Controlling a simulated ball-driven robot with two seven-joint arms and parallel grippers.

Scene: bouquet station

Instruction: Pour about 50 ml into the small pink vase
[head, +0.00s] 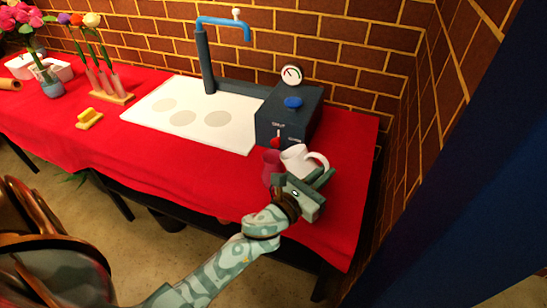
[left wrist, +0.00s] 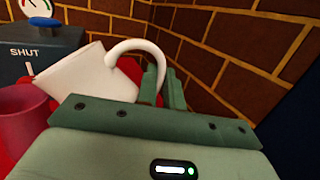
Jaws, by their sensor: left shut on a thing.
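The small pink vase (head: 270,168) stands on the red cloth near the table's right front; part of it also shows at the left edge of the left wrist view (left wrist: 22,125). My left gripper (head: 318,178) is shut on the handle of a white jug (head: 296,158), whose handle runs down to the fingers in the left wrist view (left wrist: 164,88). The jug (left wrist: 92,78) is tilted to the left, towards the vase, with its body close beside and above it. No stream or liquid level can be made out. My right gripper is not in view.
A dark box (head: 288,118) with a gauge, a blue knob and the label SHUT stands just behind the jug. A white board (head: 180,138) and a blue tap (head: 225,25) are further left. A yellow object (head: 89,118) and flowers (head: 92,20) are at far left. A brick wall closes the right.

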